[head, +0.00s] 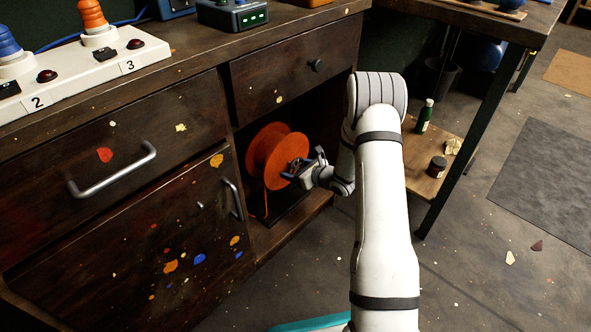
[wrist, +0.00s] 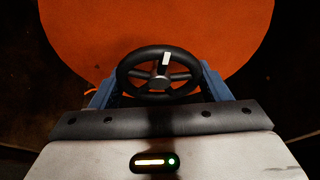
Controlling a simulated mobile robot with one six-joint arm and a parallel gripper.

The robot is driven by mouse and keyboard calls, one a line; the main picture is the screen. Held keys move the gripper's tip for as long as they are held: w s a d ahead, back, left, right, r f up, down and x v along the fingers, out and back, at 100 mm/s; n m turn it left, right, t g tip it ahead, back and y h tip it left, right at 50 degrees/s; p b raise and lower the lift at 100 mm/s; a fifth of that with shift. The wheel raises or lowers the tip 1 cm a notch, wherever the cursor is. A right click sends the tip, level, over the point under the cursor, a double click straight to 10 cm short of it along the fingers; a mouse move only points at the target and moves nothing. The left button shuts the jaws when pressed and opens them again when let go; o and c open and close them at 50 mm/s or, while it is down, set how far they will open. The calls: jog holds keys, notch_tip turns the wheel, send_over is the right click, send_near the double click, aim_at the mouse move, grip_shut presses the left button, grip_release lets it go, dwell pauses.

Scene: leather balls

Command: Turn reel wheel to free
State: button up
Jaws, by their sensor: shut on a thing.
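The orange reel (head: 268,152) stands in the open compartment of the dark wooden cabinet. It fills the upper part of the wrist view (wrist: 160,30). A black reel wheel with spokes and a white mark near its top (wrist: 158,72) sits in front of the reel's face. My gripper (head: 300,170) reaches into the compartment from the right. In the wrist view, its two blue fingers (wrist: 158,85) are on the left and right of the wheel, shut on its rim. In the head view the wheel is mostly hidden by my gripper.
A closed drawer (head: 290,68) is above the compartment. A cabinet door with a metal handle (head: 232,198) is on its left. A side table's low shelf (head: 430,160) with a green bottle (head: 425,115) and a dark jar (head: 437,167) is to the right. Open floor lies in front.

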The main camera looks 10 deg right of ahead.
jog(key=shift+n, duration=0.3)
dwell(0.4)
jog(key=o, duration=1)
